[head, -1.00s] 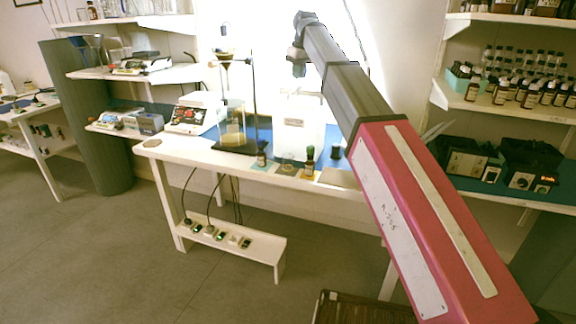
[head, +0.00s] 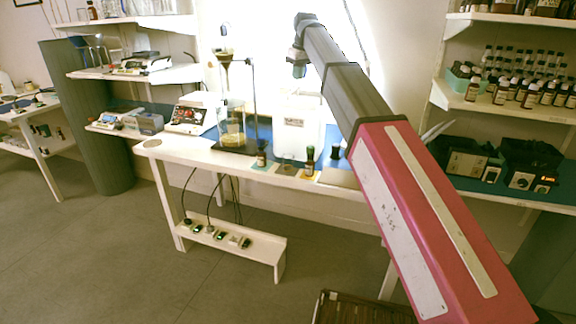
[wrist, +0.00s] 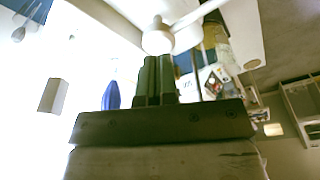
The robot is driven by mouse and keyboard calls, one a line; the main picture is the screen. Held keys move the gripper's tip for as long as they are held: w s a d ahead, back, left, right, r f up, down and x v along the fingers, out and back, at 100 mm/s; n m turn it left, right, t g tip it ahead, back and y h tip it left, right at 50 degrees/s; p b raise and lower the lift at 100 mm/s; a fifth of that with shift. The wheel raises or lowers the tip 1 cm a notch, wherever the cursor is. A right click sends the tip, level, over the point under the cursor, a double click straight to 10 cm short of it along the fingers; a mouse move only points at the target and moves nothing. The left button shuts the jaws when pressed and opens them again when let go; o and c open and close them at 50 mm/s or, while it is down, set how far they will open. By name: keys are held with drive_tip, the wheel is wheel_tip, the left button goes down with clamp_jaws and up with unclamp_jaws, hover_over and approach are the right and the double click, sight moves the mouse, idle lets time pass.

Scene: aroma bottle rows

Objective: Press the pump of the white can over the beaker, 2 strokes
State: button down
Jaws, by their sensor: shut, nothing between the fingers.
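The white can (head: 297,132) stands on the bench in the head view, washed out against the bright wall. Its white pump head (wrist: 158,38), with a long spout (wrist: 200,13) toward the upper right, shows in the wrist view. My gripper (head: 299,70) is above the can, pointing down. In the wrist view its dark green fingers (wrist: 154,62) are shut and empty, with their tips right at the pump head; I cannot tell whether they touch. A small clear glass, apparently the beaker (head: 286,168), stands in front of the can near the bench edge.
A stand with a tall glass vessel (head: 233,125) is left of the can. A blue object (wrist: 112,96) shows in the wrist view. Shelves of bottles (head: 520,95) are at the right.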

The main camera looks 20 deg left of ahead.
drive_tip(key=shift+f, duration=1.55)
drive_tip(key=shift+r, duration=1.75)
drive_tip(key=shift+f, duration=0.35)
